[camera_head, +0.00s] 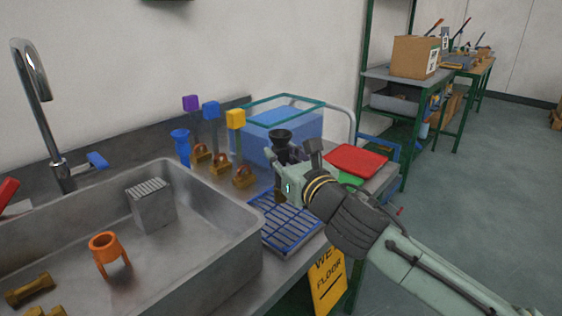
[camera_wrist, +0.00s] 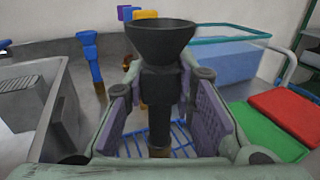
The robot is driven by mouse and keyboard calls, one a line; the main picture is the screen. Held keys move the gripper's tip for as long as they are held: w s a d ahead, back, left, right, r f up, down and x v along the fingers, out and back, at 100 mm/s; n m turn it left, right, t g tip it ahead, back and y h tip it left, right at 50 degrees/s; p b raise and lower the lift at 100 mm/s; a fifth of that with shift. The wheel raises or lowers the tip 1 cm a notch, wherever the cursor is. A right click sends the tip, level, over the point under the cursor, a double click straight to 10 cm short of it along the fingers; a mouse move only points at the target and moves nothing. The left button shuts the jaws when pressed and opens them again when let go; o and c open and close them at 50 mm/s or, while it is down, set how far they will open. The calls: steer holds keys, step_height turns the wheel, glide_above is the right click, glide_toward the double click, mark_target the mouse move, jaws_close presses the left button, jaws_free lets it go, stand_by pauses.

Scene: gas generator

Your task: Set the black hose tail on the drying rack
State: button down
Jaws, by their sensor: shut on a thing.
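The black hose tail (camera_head: 281,140) has a wide funnel-shaped top and a narrow stem. My gripper (camera_head: 284,180) is shut on its body and holds it upright, funnel end up. In the wrist view the hose tail (camera_wrist: 160,75) sits between the two finger pads of my gripper (camera_wrist: 165,100). The drying rack (camera_head: 283,228) is a blue wire grid on the counter to the right of the sink. It also shows in the wrist view (camera_wrist: 185,142) beneath the stem. The stem's lower end is partly hidden, and I cannot tell whether it touches the rack.
The sink (camera_head: 215,235) is at left, with an orange part (camera_head: 104,243) in it. Brass pieces with purple, blue and yellow tops (camera_head: 235,119) and a blue part (camera_head: 181,145) stand behind the rack. A blue-filled tank (camera_head: 290,137) and red tray (camera_head: 356,161) are close by.

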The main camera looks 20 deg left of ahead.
steer(key=shift+f, duration=1.1)
steer(key=shift+f, duration=0.3)
steer(key=c, duration=1.3)
jaws_free()
steer(key=shift+r, duration=0.1)
steer(key=shift+c, duration=0.2)
steer(key=shift+r, duration=0.2)
steer(key=b+v, duration=0.7)
steer(key=v, duration=0.5)
steer(key=shift+s, duration=0.1)
